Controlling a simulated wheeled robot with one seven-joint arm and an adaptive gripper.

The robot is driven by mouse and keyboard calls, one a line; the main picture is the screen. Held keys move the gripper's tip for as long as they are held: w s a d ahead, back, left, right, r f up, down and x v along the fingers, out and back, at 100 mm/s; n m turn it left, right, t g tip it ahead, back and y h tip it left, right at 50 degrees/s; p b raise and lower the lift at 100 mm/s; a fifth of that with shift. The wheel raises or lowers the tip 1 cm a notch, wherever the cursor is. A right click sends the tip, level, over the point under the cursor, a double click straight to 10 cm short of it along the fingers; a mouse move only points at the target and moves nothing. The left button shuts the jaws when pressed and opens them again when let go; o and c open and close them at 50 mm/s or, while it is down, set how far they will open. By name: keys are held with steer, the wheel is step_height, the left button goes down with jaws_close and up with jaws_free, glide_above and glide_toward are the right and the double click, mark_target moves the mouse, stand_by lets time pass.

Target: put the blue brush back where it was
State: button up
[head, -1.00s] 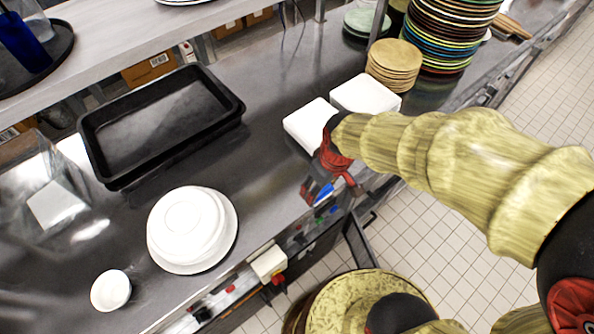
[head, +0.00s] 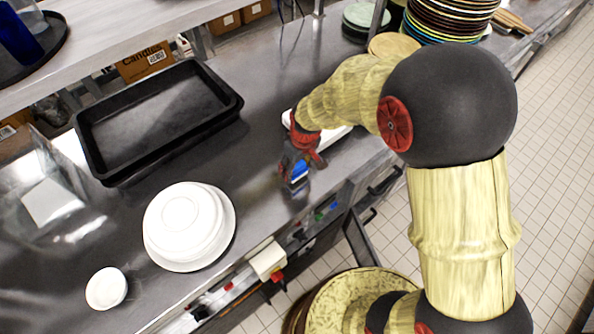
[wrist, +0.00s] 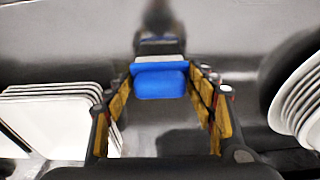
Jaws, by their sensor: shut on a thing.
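The blue brush (head: 300,172) is in my gripper (head: 294,168), over the steel counter near its front edge. In the wrist view the blue block of the brush (wrist: 160,84) sits between the fingertips of my gripper (wrist: 160,74), with a dark part beyond it. The fingers are shut on it. The rest of the brush is hidden or blurred. I cannot tell whether it touches the counter.
White square plates (wrist: 52,116) stand close on one side and a stack of round white plates (head: 188,222) on the other. A black tray (head: 155,115) lies farther back, with a small white bowl (head: 106,288) at front left. Counter between tray and gripper is clear.

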step_height(320, 180, down, 2)
steer(key=shift+f, duration=0.15)
steer(key=o, duration=1)
steer(key=shift+o, duration=0.2)
